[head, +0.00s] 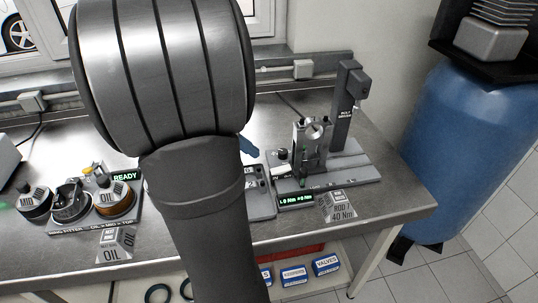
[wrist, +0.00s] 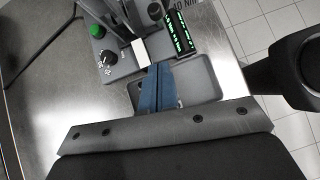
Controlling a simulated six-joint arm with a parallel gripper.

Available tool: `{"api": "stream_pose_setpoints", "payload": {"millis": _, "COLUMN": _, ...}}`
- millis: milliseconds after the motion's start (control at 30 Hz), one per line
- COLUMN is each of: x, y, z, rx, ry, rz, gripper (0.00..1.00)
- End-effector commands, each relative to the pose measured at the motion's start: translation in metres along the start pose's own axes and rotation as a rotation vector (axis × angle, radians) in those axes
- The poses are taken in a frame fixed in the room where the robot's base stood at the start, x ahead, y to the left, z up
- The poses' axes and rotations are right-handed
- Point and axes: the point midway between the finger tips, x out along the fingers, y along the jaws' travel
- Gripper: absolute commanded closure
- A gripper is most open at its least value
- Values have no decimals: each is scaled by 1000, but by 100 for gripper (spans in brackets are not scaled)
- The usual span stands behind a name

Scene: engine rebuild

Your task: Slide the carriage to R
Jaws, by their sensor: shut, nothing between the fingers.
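The bolt driver station (head: 350,168) stands at the right of the bench, with a dark upright column (head: 345,105) and a metal fixture (head: 312,140) in front of it. I cannot tell for sure which part is the carriage. A pale block (head: 281,170) sits at the station's left front; a pale block also shows just ahead of my fingertips in the wrist view (wrist: 140,52). My gripper (wrist: 160,68) is shut and empty, its blue fingers together, pointing at the station. In the head view its blue fingertips (head: 254,151) show left of the fixture; my arm hides the rest.
A green-lit display (head: 296,199) and a "ROD 7 40 Nm" sign (head: 339,207) stand at the station's front. A grey tray (wrist: 205,80) lies beside my fingers. The ring fitter (head: 92,222) with several round holders is at left.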

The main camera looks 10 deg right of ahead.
Motion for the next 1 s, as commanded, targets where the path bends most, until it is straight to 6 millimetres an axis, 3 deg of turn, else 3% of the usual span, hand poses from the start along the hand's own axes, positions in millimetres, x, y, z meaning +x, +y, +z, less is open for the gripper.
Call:
{"api": "stream_pose_setpoints", "payload": {"millis": 433, "x": 93, "y": -2, "z": 0, "rx": 4, "ry": 2, "rz": -8, "gripper": 100}}
{"api": "stream_pose_setpoints", "payload": {"millis": 700, "x": 114, "y": -1, "z": 23, "rx": 7, "ry": 3, "rz": -4, "gripper": 100}}
{"api": "stream_pose_setpoints", "payload": {"millis": 1000, "x": 118, "y": -1, "z": 28, "rx": 5, "ry": 3, "rz": -3, "gripper": 100}}
